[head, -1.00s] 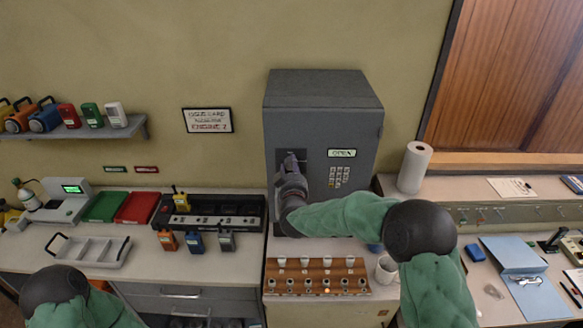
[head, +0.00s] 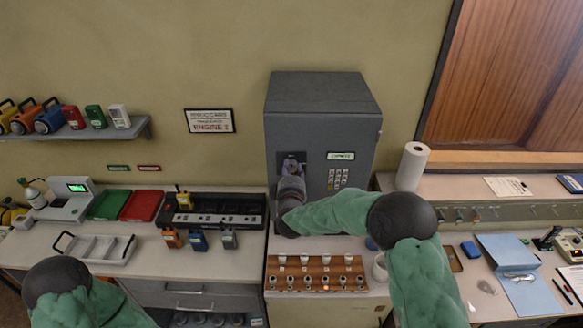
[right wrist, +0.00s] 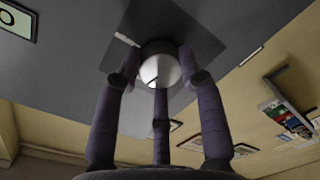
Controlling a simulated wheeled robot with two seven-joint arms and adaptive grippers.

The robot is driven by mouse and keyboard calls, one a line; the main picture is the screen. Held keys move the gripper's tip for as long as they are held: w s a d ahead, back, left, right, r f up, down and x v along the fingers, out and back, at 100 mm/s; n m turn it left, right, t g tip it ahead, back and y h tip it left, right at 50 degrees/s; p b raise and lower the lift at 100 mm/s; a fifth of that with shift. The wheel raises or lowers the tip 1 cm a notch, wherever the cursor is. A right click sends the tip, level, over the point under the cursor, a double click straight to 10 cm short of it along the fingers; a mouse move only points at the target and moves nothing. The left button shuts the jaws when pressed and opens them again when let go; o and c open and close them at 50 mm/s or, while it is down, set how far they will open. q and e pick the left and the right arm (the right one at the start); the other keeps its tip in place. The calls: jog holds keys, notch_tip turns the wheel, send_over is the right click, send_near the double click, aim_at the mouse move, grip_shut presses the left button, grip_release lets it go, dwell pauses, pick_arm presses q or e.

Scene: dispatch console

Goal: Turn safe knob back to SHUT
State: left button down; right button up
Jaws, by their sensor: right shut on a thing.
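The grey safe (head: 320,125) stands against the wall behind the counter. Its round knob (head: 291,164) sits on a dark square plate at the left of the safe's front. In the right wrist view the knob (right wrist: 160,68) is a pale disc between the fingers, in front of the dark diamond-shaped plate. My right gripper (head: 291,180) is shut on the knob from the front, and its fingers hide part of it. A small white label (head: 341,156) is right of the knob; its word is blurred now. Of my left arm only a green and black part shows; its gripper is out of view.
A keypad (head: 337,178) is right of the knob. Below the safe, a brown rack (head: 316,262) holds several small cups, with a mug (head: 380,268) beside it. A paper roll (head: 411,166) stands to the right. A charger with radios (head: 213,208) is to the left.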

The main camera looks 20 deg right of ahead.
jog(key=shift+n+p, duration=0.45)
jog(key=shift+n, duration=0.55)
jog(key=o, duration=1.1)
jog(key=shift+o, duration=0.2)
jog(key=v, duration=1.2)
jog(key=shift+a, duration=0.1)
